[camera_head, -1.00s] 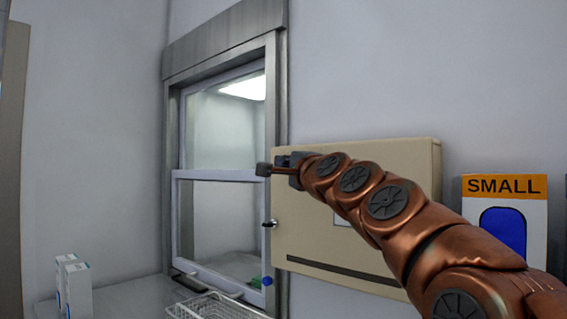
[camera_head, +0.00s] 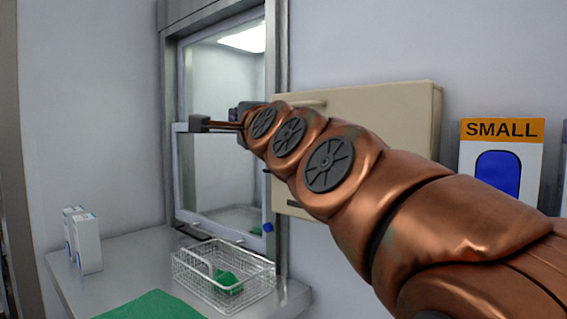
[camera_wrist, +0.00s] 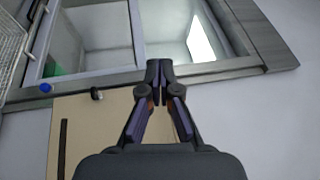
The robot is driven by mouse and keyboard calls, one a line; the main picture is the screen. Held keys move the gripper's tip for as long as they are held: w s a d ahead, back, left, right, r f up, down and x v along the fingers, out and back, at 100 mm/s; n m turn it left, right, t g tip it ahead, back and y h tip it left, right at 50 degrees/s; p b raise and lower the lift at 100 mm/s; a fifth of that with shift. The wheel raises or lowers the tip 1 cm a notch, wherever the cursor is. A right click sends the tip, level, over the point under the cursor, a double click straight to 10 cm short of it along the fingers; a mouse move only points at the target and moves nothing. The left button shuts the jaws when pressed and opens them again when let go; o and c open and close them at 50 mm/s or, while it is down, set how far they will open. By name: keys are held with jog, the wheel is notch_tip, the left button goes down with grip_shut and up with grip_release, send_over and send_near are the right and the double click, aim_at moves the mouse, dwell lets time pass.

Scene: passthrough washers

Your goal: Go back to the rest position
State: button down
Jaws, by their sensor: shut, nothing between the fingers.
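My gripper (camera_head: 196,124) is raised in front of the passthrough window and points left in the head view. It is shut and empty. In the wrist view its fingertips (camera_wrist: 159,68) meet, with the window frame behind them. My copper arm crosses in front of the beige wall box (camera_head: 415,125) and hides much of it. The box also shows in the wrist view (camera_wrist: 85,135), with a dark knob (camera_wrist: 97,94).
A wire basket (camera_head: 260,293) with a green item (camera_head: 226,283) stands on the steel counter (camera_head: 125,268). White boxes (camera_head: 88,243) stand at the left. A green sheet (camera_head: 150,306) lies at the front. A SMALL box (camera_head: 502,160) is at the right. The passthrough window (camera_head: 222,155) has a blue knob (camera_head: 267,227).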

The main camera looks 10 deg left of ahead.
jog(key=w+d+f+n+g+h, duration=0.1)
jog(key=d+f+n+g+h, duration=0.1)
jog(key=d+f, duration=0.5)
jog(key=d+f+n+g+h, duration=0.2)
jog(key=d+f, duration=0.2)
jog(key=f, duration=0.8)
jog(key=s+d+f+n+g+h, duration=0.1)
jog(key=s+d+f, duration=0.15)
jog(key=f, duration=0.25)
jog(key=s+d+f+g+h, duration=0.2)
jog(key=d+f, duration=0.2)
jog(key=f, duration=0.1)
jog(key=s+d+f+n+g+h, duration=0.1)
jog(key=s+d+f, duration=0.1)
jog(key=d+f, duration=0.3)
jog(key=s+d+f+n+g+h, duration=0.1)
jog(key=s+d+f+g, duration=0.2)
jog(key=s, duration=0.7)
jog(key=s+d+f+n+g+h, duration=0.1)
jog(key=s+d+f+n+g, duration=0.1)
jog(key=s+d+f, duration=0.5)
jog(key=s+d+f+n+g+h, duration=0.1)
jog(key=s+d+f+g, duration=0.3)
jog(key=s+f, duration=0.6)
jog(key=s+d+h, duration=0.1)
jog(key=s, duration=0.2)
jog(key=shift+d+f+n+g, duration=0.3)
jog(key=shift+d+g, duration=0.05)
jog(key=shift+g, duration=0.05)
